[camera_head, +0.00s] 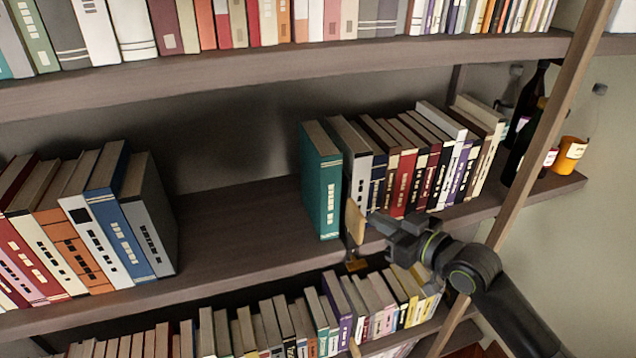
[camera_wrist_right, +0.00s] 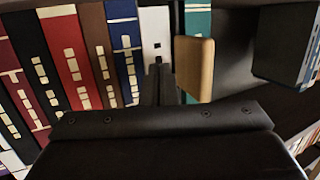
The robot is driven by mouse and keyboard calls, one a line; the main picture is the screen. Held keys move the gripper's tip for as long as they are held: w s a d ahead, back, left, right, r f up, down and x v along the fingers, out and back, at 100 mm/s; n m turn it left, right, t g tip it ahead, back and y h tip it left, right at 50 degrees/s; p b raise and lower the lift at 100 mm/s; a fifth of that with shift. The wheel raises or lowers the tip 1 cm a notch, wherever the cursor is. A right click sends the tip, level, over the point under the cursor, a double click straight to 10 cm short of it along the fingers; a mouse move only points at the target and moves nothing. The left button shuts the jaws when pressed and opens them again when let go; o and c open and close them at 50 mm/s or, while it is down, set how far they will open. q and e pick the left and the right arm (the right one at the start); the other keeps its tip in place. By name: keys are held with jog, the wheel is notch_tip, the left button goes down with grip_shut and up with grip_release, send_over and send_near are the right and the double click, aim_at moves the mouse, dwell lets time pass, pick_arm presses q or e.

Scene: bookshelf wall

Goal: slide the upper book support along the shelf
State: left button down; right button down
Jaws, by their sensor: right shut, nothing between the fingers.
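The upper book support (camera_head: 356,222) is a small upright light-wood piece at the front edge of the middle shelf. It stands in front of the books, just right of the teal book (camera_head: 322,185). My right gripper (camera_head: 377,222) is shut and empty, with its fingertips close to the support's right side. In the right wrist view the support (camera_wrist_right: 194,68) is a tan block just right of my shut fingers (camera_wrist_right: 161,85); I cannot tell whether they touch. My left gripper is not in view.
The middle shelf (camera_head: 235,225) has a bare stretch between the teal book and the left group of books (camera_head: 85,225). A slanted wooden post (camera_head: 545,130) rises at the right, with bottles (camera_head: 571,152) behind it. A full row of books lies below.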

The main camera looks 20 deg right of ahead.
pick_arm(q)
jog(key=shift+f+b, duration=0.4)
pick_arm(e)
jog(key=shift+a, duration=3.6)
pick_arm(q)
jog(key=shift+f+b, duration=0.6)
pick_arm(e)
jog(key=a, duration=0.7)
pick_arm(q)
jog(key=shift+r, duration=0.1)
pick_arm(e)
jog(key=shift+w, duration=0.1)
